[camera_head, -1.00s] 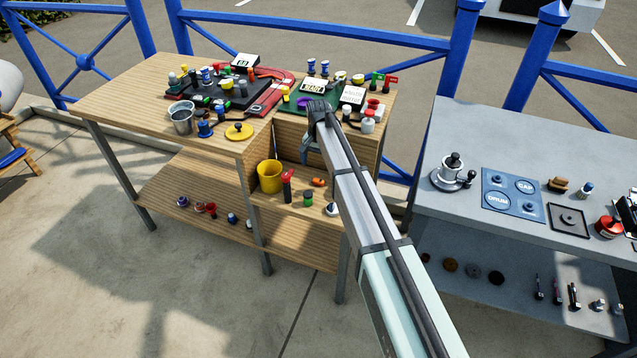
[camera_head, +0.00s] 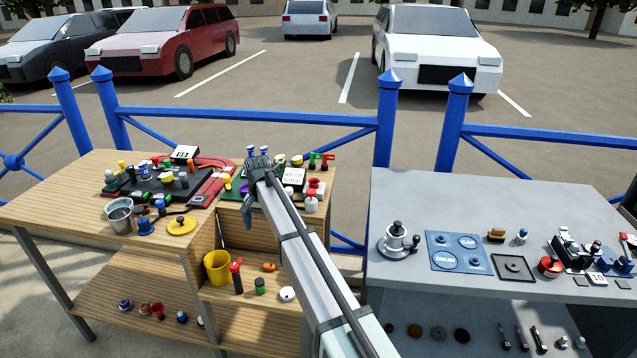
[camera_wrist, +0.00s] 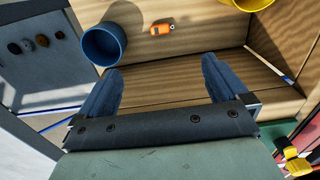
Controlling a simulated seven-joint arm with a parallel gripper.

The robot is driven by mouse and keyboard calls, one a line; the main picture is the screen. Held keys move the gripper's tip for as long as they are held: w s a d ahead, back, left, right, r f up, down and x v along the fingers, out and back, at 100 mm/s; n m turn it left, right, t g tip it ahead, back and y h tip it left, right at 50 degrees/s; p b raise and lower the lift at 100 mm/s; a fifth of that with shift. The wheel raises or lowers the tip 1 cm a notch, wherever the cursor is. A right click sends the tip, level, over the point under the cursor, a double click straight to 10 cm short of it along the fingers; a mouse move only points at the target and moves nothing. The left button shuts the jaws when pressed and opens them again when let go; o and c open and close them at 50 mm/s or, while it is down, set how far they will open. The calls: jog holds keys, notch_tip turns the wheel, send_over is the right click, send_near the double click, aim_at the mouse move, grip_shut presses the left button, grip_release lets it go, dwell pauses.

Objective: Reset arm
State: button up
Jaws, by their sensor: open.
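My gripper (camera_head: 252,200) is at the end of my outstretched arm, in front of the right end of the wooden bench (camera_head: 60,205). In the wrist view my gripper (camera_wrist: 160,85) shows two dark fingers spread apart with nothing between them. Beyond the fingers is the wooden shelf space, with an orange item (camera_wrist: 162,28) and a blue cylindrical cup (camera_wrist: 108,45). Part of a yellow bucket (camera_wrist: 250,4) shows at the top edge. The fingers look clear of these things. My arm hides part of the bench's right side in the head view.
A grey table (camera_head: 420,195) stands to the right with a winch (camera_head: 398,241), a blue board (camera_head: 458,252) and a dark tray (camera_head: 513,267). The wooden bench top carries a silver bucket (camera_head: 120,217) and several small parts. A blue fence (camera_head: 250,117) runs behind; parked cars stand beyond.

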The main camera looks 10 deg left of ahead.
jog(key=s+d+f+n+g, duration=0.1)
jog(key=s+d+f+g, duration=0.1)
jog(key=s+d+f, duration=1.35)
jog(key=s+d+f+n+g, duration=0.1)
jog(key=s+d+f, duration=1.1)
jog(key=d+f, duration=0.65)
jog(key=s+d+f+g, duration=0.1)
jog(key=s+d+f, duration=0.2)
jog(key=s, duration=0.5)
jog(key=s+d+f+m+g, duration=0.1)
jog(key=s+d+f, duration=0.2)
jog(key=s+d, duration=0.3)
jog(key=s+d+f+m+g, duration=0.1)
jog(key=s+d+f, duration=0.2)
jog(key=s, duration=0.8)
jog(key=shift+s+d+f+g, duration=0.35)
jog(key=shift+s+d+g, duration=0.05)
jog(key=shift+d, duration=0.65)
jog(key=c, duration=0.9)
jog(key=shift+w, duration=0.1)
